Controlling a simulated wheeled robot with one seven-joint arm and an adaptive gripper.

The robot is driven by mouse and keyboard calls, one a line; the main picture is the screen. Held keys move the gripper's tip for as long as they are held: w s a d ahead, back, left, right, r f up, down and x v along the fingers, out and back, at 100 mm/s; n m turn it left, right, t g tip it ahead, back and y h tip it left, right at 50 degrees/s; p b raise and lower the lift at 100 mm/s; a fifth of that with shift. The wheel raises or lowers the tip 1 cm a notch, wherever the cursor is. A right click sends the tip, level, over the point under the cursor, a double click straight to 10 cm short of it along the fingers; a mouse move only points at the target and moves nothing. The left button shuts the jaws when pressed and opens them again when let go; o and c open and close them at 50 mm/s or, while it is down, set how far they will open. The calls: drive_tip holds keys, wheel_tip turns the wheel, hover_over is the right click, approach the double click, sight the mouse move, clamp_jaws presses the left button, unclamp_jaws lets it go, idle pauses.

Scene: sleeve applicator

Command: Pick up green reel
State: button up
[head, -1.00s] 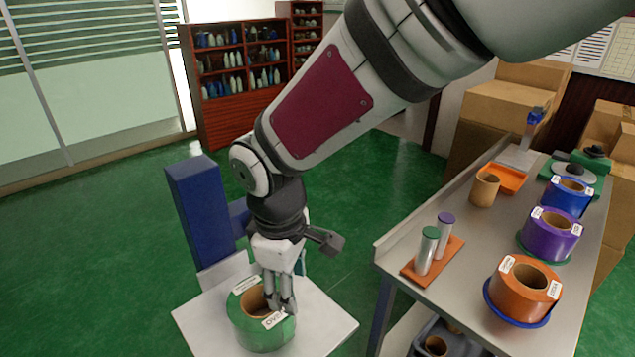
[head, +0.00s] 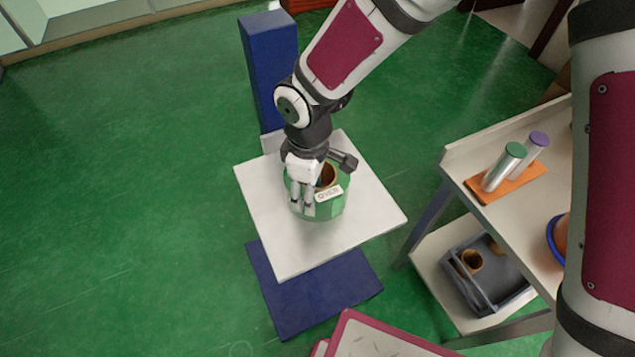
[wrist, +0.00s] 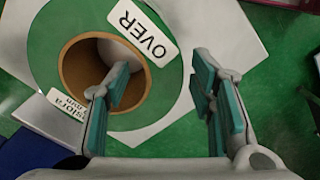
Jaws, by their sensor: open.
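The green reel (head: 328,207) stands on a white square platform (head: 272,250) in the head view. It has a brown cardboard core and white labels, one reading "OVER". In the wrist view the green reel (wrist: 50,40) fills the upper left. My gripper (head: 302,207) is open and points down at the near side of the reel, hiding part of it. In the wrist view my gripper (wrist: 162,78) has one finger over the core opening and the other beyond the outer rim. I cannot tell how deep the fingers reach or whether they touch.
A blue post (head: 268,72) rises behind the platform, over a blue base (head: 318,295). A workbench (head: 475,160) at right holds two cylinders on an orange plate (head: 515,183). A grey bin (head: 487,275) sits on its lower shelf. Green floor is clear at left.

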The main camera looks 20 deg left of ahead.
drive_tip(key=shift+a+f, duration=0.15)
drive_tip(key=shift+f, duration=2.5)
drive_tip(key=c, duration=1.2)
drive_tip(key=shift+r, duration=0.1)
